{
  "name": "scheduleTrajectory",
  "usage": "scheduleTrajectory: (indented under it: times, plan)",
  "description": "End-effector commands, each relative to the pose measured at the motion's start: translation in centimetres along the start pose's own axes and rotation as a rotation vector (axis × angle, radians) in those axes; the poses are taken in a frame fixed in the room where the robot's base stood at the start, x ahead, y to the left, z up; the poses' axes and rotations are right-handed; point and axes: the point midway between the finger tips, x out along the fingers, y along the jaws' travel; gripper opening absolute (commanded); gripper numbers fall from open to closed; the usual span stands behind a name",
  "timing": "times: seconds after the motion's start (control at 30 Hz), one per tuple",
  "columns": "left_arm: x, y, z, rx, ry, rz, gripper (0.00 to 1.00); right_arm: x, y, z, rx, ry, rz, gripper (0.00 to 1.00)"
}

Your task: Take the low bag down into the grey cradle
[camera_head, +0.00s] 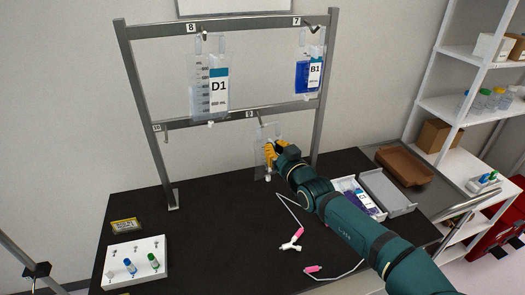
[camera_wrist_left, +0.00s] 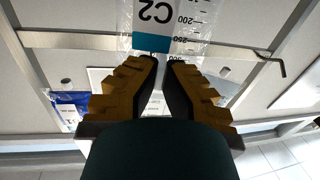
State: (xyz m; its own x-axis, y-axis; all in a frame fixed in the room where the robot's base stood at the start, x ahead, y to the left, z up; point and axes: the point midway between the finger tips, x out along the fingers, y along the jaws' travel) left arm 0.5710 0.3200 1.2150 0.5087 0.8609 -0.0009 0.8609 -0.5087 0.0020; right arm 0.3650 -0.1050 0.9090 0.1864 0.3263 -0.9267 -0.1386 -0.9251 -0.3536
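The low bag is a clear bag (camera_head: 262,135) at hook 9 on the lower rail. Its label reads C2 in the left wrist view (camera_wrist_left: 155,15). My left gripper (camera_head: 270,152) is at this bag, with its orange fingers against its outline. In the left wrist view the fingertips (camera_wrist_left: 161,60) are close together with a narrow gap, and I cannot tell whether they pinch the bag. The grey cradle (camera_head: 402,208) looks like the empty open grey tray on the table at the right, partly beside my arm. My right gripper is not in view.
Bags D1 (camera_head: 218,100) and B1 (camera_head: 315,76) hang from the upper rail. A tray with a purple bag (camera_head: 365,200) lies left of the grey cradle. Tubing with a white connector (camera_head: 291,243) lies in front.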

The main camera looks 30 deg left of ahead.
Motion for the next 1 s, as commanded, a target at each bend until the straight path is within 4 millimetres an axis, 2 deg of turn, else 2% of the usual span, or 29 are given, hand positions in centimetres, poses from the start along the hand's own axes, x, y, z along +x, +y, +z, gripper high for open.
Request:
scheduleTrajectory:
  times: [0.17,0.53,1.0]
  plan:
    - [-1.3,-0.3,-0.3,0.002,0.002,0.001,0.0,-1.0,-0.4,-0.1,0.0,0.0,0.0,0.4]
    - [-3.8,-0.7,-0.3,-0.001,0.001,0.001,0.0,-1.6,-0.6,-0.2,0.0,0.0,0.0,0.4]
    - [-4.1,-0.8,-0.2,0.001,-0.001,0.0,0.0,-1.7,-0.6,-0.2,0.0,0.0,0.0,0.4]
